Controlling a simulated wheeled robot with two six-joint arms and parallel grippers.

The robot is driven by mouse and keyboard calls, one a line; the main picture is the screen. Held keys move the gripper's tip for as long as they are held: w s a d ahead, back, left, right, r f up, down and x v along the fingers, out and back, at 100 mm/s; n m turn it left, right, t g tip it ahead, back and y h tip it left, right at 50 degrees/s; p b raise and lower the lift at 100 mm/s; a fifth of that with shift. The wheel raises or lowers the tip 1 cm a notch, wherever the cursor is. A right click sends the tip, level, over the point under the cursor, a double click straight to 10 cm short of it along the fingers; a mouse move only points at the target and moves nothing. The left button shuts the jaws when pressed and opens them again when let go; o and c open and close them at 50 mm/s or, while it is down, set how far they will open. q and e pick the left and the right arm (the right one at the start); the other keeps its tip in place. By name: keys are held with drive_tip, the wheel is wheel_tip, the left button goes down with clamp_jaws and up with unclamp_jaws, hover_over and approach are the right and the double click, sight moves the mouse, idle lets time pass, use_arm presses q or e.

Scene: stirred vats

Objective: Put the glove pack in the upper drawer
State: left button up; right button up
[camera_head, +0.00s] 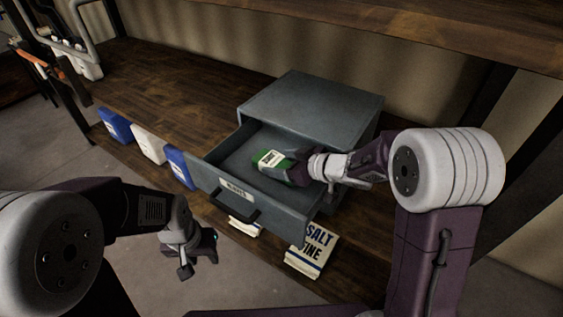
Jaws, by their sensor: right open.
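The glove pack (271,159), green with a pale label, is inside the pulled-out upper drawer (222,165) of a grey cabinet (312,103). Whether it rests on the drawer floor is hard to tell. The drawer front has a white label and a dark handle. My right gripper (294,170) reaches over the drawer from the right, its open fingers at the right end of the pack; the fingertips are partly hidden. My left gripper (200,260) is open and empty, low in front of the bench, apart from the drawer.
The cabinet stands on a dark wooden bench (170,80). Blue and white packs (149,145) line its front edge at the left. A pack lettered salt (316,250) sits below the drawer's right side. A wooden shelf (400,30) spans above. Grey floor lies open in front.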

drive_tip(key=shift+r, duration=0.25)
drive_tip(key=p+v, duration=0.3)
drive_tip(key=v, duration=0.9)
drive_tip(key=shift+f+p, duration=0.15)
drive_tip(key=shift+p, duration=0.25)
